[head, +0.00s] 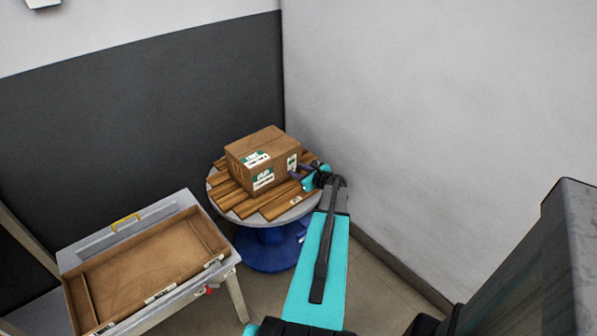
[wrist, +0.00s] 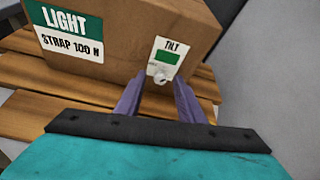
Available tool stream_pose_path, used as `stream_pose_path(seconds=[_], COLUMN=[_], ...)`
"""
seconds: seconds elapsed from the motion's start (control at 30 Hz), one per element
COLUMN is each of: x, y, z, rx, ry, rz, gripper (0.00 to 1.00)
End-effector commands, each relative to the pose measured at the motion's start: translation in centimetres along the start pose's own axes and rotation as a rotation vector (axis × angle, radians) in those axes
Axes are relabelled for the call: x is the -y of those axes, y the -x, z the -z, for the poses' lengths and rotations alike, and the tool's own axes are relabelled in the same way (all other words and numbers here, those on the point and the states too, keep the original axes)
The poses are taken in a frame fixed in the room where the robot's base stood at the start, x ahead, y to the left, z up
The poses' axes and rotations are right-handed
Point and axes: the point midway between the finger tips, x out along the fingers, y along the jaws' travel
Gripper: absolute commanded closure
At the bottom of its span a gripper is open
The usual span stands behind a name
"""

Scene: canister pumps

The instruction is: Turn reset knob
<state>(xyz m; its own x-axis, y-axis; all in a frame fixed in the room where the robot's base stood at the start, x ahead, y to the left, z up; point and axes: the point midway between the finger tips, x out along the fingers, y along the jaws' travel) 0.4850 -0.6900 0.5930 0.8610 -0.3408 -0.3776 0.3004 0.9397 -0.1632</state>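A brown cardboard box (head: 262,158) sits on slatted wood on a round table. Its side facing my gripper carries a white TILT plate (head: 292,163) with a green window. In the wrist view the TILT plate (wrist: 165,57) has a small pale round knob (wrist: 161,79) at its lower edge. My gripper (head: 298,174) is at that side of the box. Its two purple fingers in the wrist view (wrist: 158,84) are apart, and the knob shows between their tips. I see no contact with the knob, and the exact gap is unclear.
The round table (head: 220,205) has a blue pedestal (head: 268,250). A grey bench (head: 230,262) with a shallow brown tray (head: 150,265) stands at lower left. A grey wall (head: 430,110) is close on the right. A narrow floor strip is free between.

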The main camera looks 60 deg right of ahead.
Motion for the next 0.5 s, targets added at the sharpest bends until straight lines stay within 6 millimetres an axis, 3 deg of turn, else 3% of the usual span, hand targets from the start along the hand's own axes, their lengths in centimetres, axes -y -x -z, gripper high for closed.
stream_pose_path(seconds=[0.1, 0.3, 0.5], x=[0.03, 0.14, 0.14], y=[0.03, 0.10, 0.09], z=[0.01, 0.04, 0.06], rx=[0.000, 0.000, 0.000], ry=[0.000, -0.001, 0.001], rz=[0.000, 0.002, 0.003], gripper=[0.67, 1.00, 1.00])
